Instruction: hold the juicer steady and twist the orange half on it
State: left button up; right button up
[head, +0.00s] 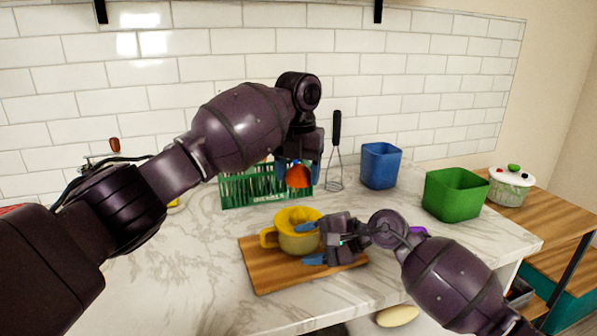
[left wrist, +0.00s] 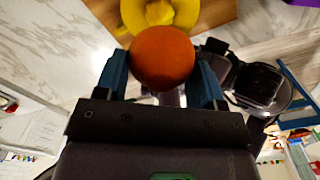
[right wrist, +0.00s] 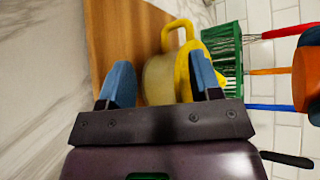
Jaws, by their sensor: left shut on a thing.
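The juicer, a cup with a side handle and yellow top (head: 297,240), stands upright on a wooden board (head: 268,280). My left gripper (head: 298,176) is shut on the orange half (head: 298,177), holding it in the air above and behind the juicer in the head view. In the left wrist view the orange half (left wrist: 162,58) sits between the blue fingers, with the juicer's yellow top (left wrist: 158,14) beyond. My right gripper (head: 309,244) is open at the juicer's right side. In the right wrist view the juicer (right wrist: 160,80) shows beyond the parted fingers; contact cannot be told.
A blue bin (head: 380,166) and a green bin (head: 455,195) stand to the right, with a lidded pot (head: 510,186) farther right. The marble counter left of the board is clear.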

jog(key=shift+f, duration=0.3)
